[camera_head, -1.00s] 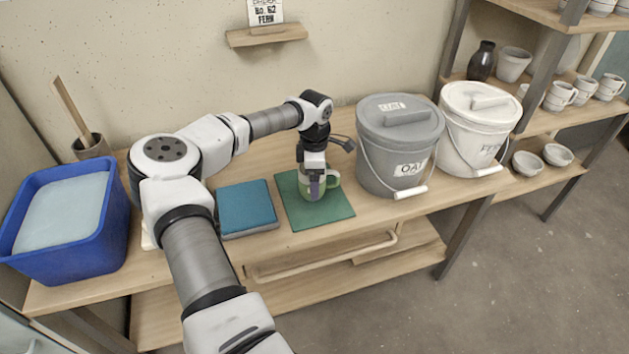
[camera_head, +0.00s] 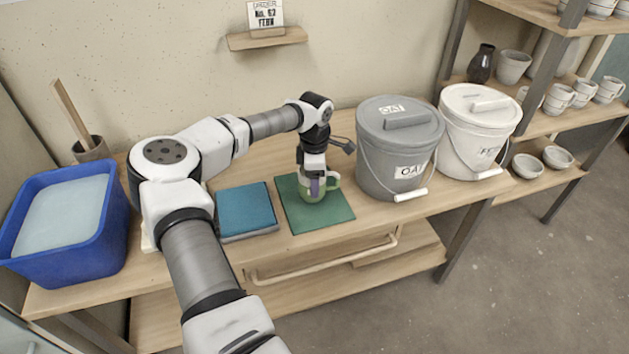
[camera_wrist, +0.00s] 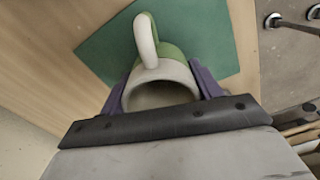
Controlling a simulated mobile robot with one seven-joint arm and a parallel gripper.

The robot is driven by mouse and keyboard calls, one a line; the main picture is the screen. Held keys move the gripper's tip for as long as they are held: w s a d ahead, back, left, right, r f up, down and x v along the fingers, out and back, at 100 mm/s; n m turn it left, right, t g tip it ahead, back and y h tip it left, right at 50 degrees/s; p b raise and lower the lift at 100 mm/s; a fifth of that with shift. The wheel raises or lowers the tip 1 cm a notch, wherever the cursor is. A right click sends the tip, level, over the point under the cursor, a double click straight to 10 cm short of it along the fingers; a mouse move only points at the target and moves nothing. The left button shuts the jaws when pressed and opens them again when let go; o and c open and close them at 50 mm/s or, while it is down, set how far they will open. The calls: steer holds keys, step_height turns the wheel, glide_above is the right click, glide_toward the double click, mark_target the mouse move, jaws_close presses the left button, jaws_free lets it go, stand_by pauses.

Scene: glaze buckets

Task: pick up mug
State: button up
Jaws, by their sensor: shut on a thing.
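The mug (camera_head: 327,184) is green with a pale rim and handle, and it stands upright on or just over a dark green mat (camera_head: 331,212). My gripper (camera_head: 316,187) comes down on it from above and is shut on its body. In the wrist view the mug (camera_wrist: 160,73) sits between the two purple fingers of my gripper (camera_wrist: 160,88), one at each side, with its handle pointing away from the palm. Part of the mug's far side is hidden by the gripper in the head view. I cannot tell whether its base touches the mat.
A grey lidded bucket (camera_head: 390,150) stands close to the right of the mat, with a white lidded bucket (camera_head: 477,135) beyond it. A teal block (camera_head: 246,208) lies to the left. A blue tub (camera_head: 65,230) is at the far left. Shelves with pottery stand at right.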

step_height(320, 180, up, 20)
steer(key=b, duration=0.1)
steer(key=shift+s+f, duration=0.1)
steer(key=shift+f, duration=0.05)
stand_by(0.3)
